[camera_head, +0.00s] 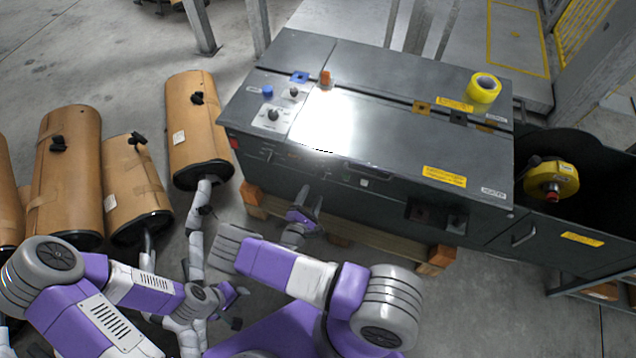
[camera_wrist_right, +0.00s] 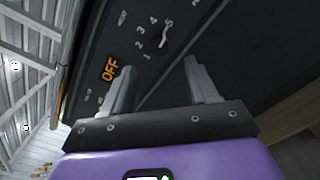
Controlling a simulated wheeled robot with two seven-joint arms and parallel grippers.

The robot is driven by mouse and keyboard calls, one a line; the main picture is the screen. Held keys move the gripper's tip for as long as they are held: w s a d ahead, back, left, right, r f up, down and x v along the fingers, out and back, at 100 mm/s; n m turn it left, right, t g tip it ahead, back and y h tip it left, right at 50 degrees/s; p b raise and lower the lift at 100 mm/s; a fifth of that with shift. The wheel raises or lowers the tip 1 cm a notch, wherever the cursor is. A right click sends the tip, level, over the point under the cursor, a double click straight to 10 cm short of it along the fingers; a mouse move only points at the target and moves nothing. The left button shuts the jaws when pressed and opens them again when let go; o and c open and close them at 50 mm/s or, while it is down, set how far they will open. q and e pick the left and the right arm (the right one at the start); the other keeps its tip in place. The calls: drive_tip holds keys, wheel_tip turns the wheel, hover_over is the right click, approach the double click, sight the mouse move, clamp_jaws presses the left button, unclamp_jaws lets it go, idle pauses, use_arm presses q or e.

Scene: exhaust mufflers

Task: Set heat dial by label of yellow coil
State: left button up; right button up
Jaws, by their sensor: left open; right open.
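A dark strapping machine (camera_head: 420,150) stands at centre right. A yellow coil (camera_head: 551,181) with a red hub sits in its right end. My left gripper (camera_head: 240,298) is open, low at lower left. Any label on the coil is unreadable.
Several brown cardboard-wrapped mufflers (camera_head: 195,125) stand at the left. Two black knobs and a blue button (camera_head: 267,91) are on the machine's top left. A wooden pallet (camera_head: 400,248) lies under the machine. The top is mostly clear, with bright glare.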

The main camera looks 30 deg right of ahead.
sight(319, 178)
drive_tip(key=b+x, duration=0.2)
drive_tip(key=x, duration=0.5)
drive_tip(key=shift+w, duration=0.1)
drive_tip(key=c, duration=1)
drive_tip(key=shift+c, duration=0.2)
